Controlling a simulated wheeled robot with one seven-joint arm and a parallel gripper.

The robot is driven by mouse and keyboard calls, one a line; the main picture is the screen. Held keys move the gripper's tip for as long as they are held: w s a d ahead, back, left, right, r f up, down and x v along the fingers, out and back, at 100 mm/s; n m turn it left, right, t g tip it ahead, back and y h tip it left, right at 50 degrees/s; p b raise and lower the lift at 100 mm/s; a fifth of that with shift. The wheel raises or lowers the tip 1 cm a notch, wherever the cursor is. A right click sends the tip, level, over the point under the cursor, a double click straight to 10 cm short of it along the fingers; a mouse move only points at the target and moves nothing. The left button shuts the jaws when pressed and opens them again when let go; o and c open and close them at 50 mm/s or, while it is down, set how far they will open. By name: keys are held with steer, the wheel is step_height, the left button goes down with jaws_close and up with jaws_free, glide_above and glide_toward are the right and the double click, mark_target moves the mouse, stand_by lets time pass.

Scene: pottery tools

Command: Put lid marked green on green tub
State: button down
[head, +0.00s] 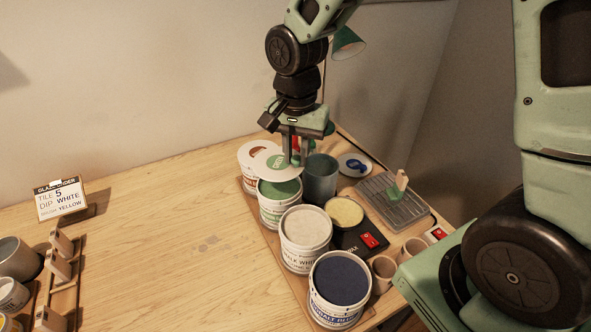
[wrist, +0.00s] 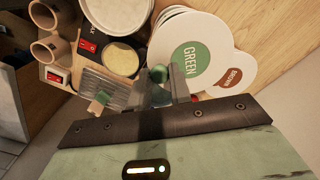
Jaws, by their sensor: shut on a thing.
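My gripper (head: 293,158) is shut on the lid marked green (head: 272,163), at its green knob. The white lid has a green disc reading GREEN and shows clearly in the wrist view (wrist: 213,45). The green tub (head: 272,213) is white with a green label, and its green contents (head: 280,190) show at the front of its mouth. The lid appears above the tub's rear part, offset towards the back; I cannot tell whether it touches the rim. The gripper's fingers (wrist: 160,85) hide part of the knob.
The tub with a brown-marked lid (head: 249,156) stands just behind. A grey-blue cylinder (head: 320,178) is close on the right. White (head: 304,243) and dark blue (head: 341,279) tubs stand in front. A blue-marked lid (head: 347,160) lies back right.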

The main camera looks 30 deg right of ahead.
mark_target(296, 167)
steer(key=shift+f+p, duration=0.45)
steer(key=shift+f, duration=2.45)
steer(key=shift+f, duration=0.15)
steer(key=c, duration=1.3)
jaws_free()
step_height(296, 167, up, 12)
steer(key=shift+r+b, duration=0.1)
steer(key=shift+b, duration=0.7)
steer(key=s+a+n, duration=0.3)
steer(key=s+n, duration=0.2)
steer(key=s, duration=0.1)
steer(key=s+a+f+n, duration=0.1)
steer(key=s+a+n, duration=0.2)
steer(key=s+n, duration=0.3)
steer(key=s+a+n, duration=0.3)
steer(key=s+n, duration=0.2)
steer(key=s, duration=0.3)
steer(key=shift+s+a+f+n+y, duration=0.1)
steer(key=shift+s+f+n+y, duration=0.1)
steer(key=shift+f+n+y, duration=0.15)
